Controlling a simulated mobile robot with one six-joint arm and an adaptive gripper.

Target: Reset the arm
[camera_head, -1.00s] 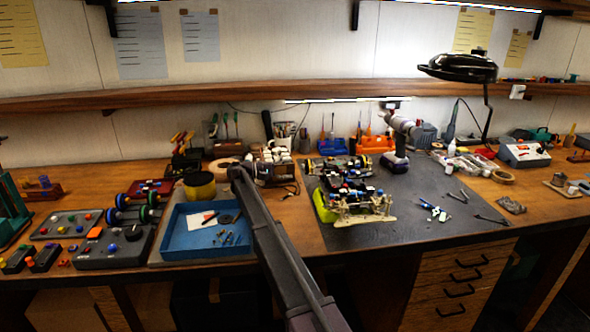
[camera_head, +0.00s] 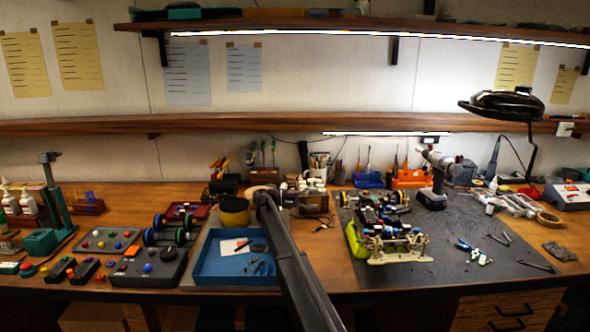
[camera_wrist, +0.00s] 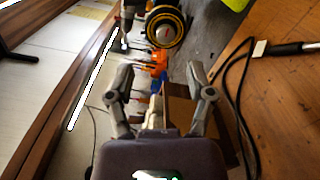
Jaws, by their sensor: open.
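My arm (camera_head: 292,268) reaches up from the bottom middle of the head view, over the workbench beside the blue tray. My gripper itself is hard to make out there. In the wrist view my gripper (camera_wrist: 160,90) shows with its two fingers spread apart and nothing between them. Past the fingers, tools with orange parts (camera_wrist: 158,62) and a dark wheel with a yellow ring (camera_wrist: 165,27) show, apart from the fingers. A dark cable (camera_wrist: 240,85) lies on the wood to the right of the fingers.
A blue tray (camera_head: 205,268) lies left of my arm. The partly built racecar (camera_head: 390,232) stands on a dark mat (camera_head: 470,265) to the right. A shelf (camera_head: 250,124) and lamp (camera_head: 500,105) overhang the bench.

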